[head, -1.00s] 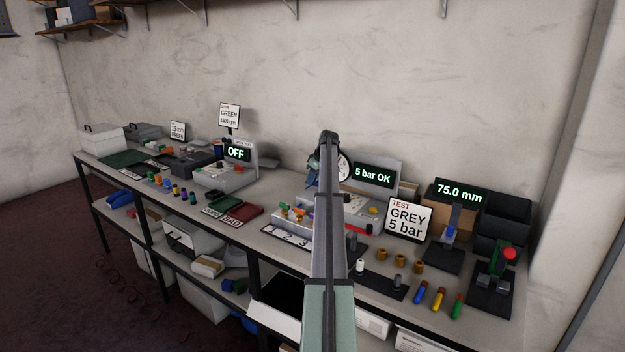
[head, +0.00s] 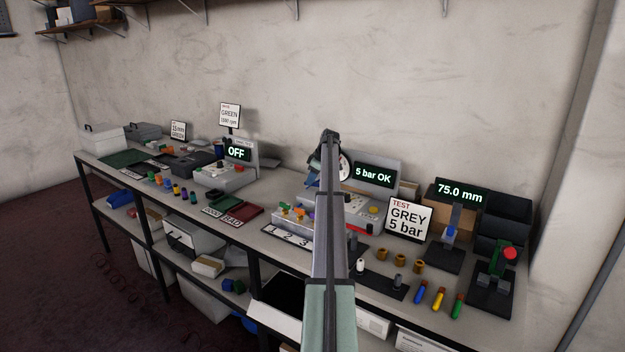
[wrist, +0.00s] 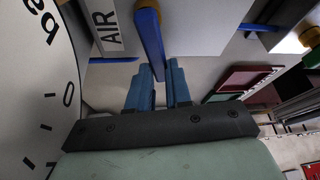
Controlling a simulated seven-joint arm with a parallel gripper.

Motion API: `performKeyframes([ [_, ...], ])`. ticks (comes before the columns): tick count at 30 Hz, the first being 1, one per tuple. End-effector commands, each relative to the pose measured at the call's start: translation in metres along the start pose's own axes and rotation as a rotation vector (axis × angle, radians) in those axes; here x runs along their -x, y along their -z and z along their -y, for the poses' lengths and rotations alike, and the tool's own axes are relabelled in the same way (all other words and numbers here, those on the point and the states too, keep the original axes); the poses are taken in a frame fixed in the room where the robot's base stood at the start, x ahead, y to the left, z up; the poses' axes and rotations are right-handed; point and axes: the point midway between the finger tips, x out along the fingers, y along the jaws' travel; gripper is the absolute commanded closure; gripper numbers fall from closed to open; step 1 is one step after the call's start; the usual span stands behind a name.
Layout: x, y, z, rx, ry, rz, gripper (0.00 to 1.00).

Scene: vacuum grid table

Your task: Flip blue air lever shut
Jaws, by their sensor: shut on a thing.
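The blue air lever (wrist: 150,40) shows in the wrist view as a long blue bar next to the white AIR label (wrist: 110,28). Its lower end reaches down between the blue fingers of my gripper (wrist: 160,78). My gripper is shut on that lever; the exact contact is partly hidden by the fingers. In the head view my arm covers the lever and most of the gripper. The pressure display (head: 373,175) behind reads "5 bar OK".
A large white dial (wrist: 35,90) stands close at the left of my gripper in the wrist view. A plain wall stands behind.

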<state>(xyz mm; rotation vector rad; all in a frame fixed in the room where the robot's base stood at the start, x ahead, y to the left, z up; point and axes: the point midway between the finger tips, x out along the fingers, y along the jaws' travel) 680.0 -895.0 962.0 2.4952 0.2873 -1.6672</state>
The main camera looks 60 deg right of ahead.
Motion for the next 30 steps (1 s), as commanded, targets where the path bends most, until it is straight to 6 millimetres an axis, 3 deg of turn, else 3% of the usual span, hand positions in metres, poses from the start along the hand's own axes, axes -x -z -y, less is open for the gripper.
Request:
performKeyframes([
  [15, 0.001, -0.002, 0.015, 0.322, 0.134, 0.0, 1.0],
  [30, 0.002, -0.004, 0.019, 0.4, 0.165, 0.0, 1.0],
])
